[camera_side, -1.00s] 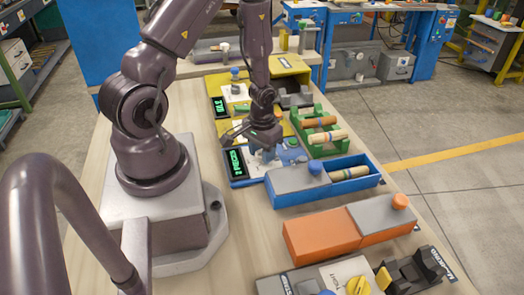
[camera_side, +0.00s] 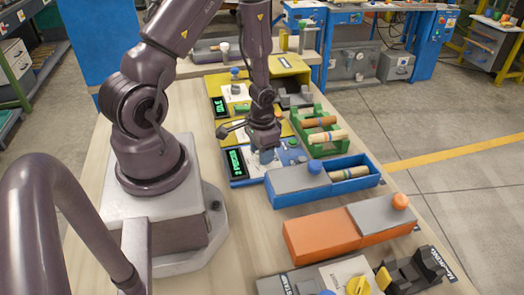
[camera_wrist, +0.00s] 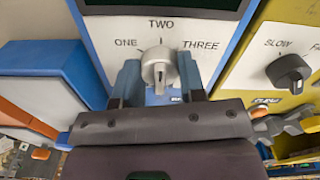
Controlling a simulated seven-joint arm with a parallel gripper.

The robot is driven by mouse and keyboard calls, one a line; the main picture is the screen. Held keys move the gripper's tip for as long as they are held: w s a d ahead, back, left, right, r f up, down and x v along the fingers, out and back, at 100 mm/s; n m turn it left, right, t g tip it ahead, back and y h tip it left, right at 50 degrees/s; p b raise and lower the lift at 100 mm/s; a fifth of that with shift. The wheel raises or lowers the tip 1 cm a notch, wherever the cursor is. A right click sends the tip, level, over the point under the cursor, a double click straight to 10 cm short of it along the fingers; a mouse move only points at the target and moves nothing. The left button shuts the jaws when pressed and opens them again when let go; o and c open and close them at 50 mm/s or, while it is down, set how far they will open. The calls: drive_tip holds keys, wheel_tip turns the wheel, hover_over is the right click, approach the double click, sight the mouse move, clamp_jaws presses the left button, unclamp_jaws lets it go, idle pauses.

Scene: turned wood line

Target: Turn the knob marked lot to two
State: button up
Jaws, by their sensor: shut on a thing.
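In the wrist view, a grey knob (camera_wrist: 160,70) sits on a white dial plate (camera_wrist: 108,32) marked ONE, TWO and THREE. My gripper (camera_wrist: 159,78) has its two blue-grey fingers on either side of the knob, shut on it. The upper end of the knob lines up roughly with the TWO mark. I cannot read a "lot" marking; the plate below the knob is mostly hidden by my gripper. In the side view, my gripper (camera_side: 265,152) is down over the blue-edged panel with a green-lit display (camera_side: 236,162), and it hides the knob.
A yellow panel with a SLOW-marked knob (camera_wrist: 290,72) is close on the right in the wrist view. In the side view, a blue box (camera_side: 300,182), a green tray with wooden pieces (camera_side: 300,118) and an orange box (camera_side: 322,233) stand nearby.

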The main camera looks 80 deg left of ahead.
drive_tip(key=o, duration=0.6)
drive_tip(key=shift+o, duration=0.2)
wheel_tip(320, 180, up, 13)
idle(0.5)
drive_tip(key=s+d+r+m+t, duration=0.1)
drive_tip(key=s+d+r+t, duration=0.1)
drive_tip(key=d+r, duration=0.5)
drive_tip(key=s+d+r+m+t, duration=0.1)
drive_tip(key=s+d+r+t, duration=0.1)
drive_tip(key=d+r, duration=0.6)
wheel_tip(320, 180, up, 6)
drive_tip(key=shift+f+m+t, duration=0.2)
drive_tip(key=shift+m+t, duration=0.1)
drive_tip(key=shift+t, duration=0.5)
